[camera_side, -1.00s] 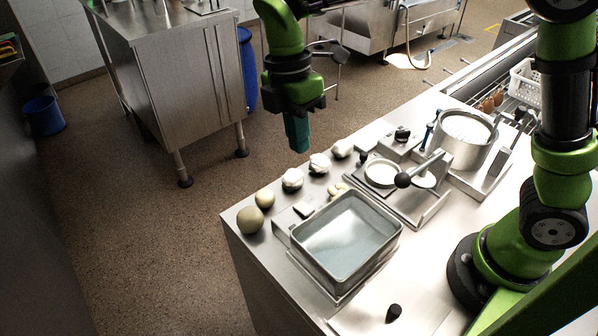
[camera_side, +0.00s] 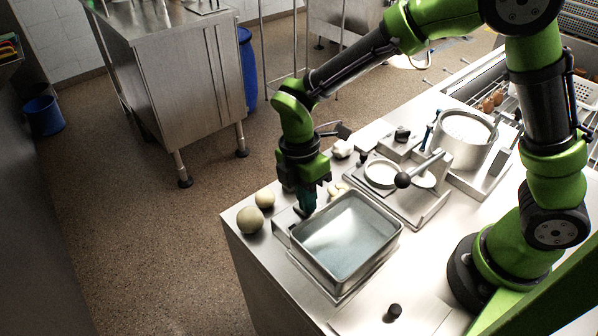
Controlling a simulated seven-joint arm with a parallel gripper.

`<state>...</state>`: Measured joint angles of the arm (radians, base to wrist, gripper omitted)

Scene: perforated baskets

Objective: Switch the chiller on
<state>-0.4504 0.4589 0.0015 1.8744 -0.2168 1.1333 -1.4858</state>
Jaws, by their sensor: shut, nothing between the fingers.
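What looks like the chiller is a square steel pan of pale bluish liquid (camera_side: 391,249) set in a low metal base at the counter's front left. In the earlier view a small light block shows on the base's back-left edge; my gripper now covers most of it. My gripper (camera_side: 306,210) is shut and empty, with its teal fingers pointing down at that block. I cannot tell whether the fingertips touch it. No switch position or lamp is readable.
An olive ball (camera_side: 250,220) and a paler ball (camera_side: 265,198) lie left of my gripper. A white-topped ball (camera_side: 342,149) lies behind. A lever press with a black knob (camera_side: 403,180) and a steel pot (camera_side: 465,138) stand to the right. A black knob (camera_side: 394,312) is at the front.

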